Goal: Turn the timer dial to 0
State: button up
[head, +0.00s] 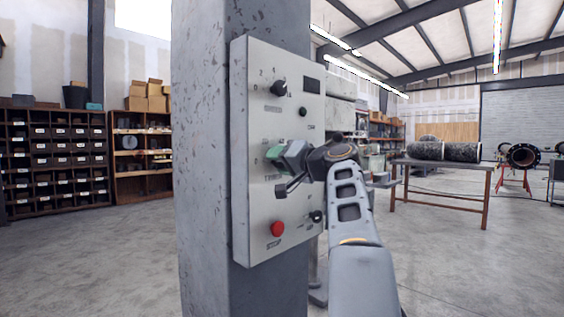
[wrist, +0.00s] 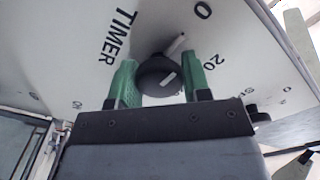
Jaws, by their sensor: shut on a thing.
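The timer dial (wrist: 157,72) is a dark round knob on the panel, between the green fingers of my gripper (wrist: 158,84) in the wrist view. My gripper is shut on it. A pale mark on the knob's upper right side points roughly toward the printed 0, with the 20 further round to the right. I cannot tell whether it lines up exactly. The word TIMER is printed to the left. In the head view my gripper (head: 276,165) reaches the middle of the grey control panel (head: 250,205), and it hides the dial.
The panel is mounted on a grey column (head: 205,150). It also carries a black knob (head: 278,88) above, a red button (head: 278,229) below and a black switch (head: 316,216) at lower right. A workbench (head: 440,167) with a speckled pipe stands behind to the right.

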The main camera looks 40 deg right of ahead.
jog(key=o, duration=0.9)
jog(key=s, duration=0.4)
jog(key=s+d, duration=0.1)
jog(key=s, duration=0.4)
jog(key=s+d, duration=0.1)
jog(key=s, duration=0.3)
jog(key=shift+s+d, duration=0.25)
jog(key=shift+s, duration=0.05)
jog(key=shift+w, duration=0.1)
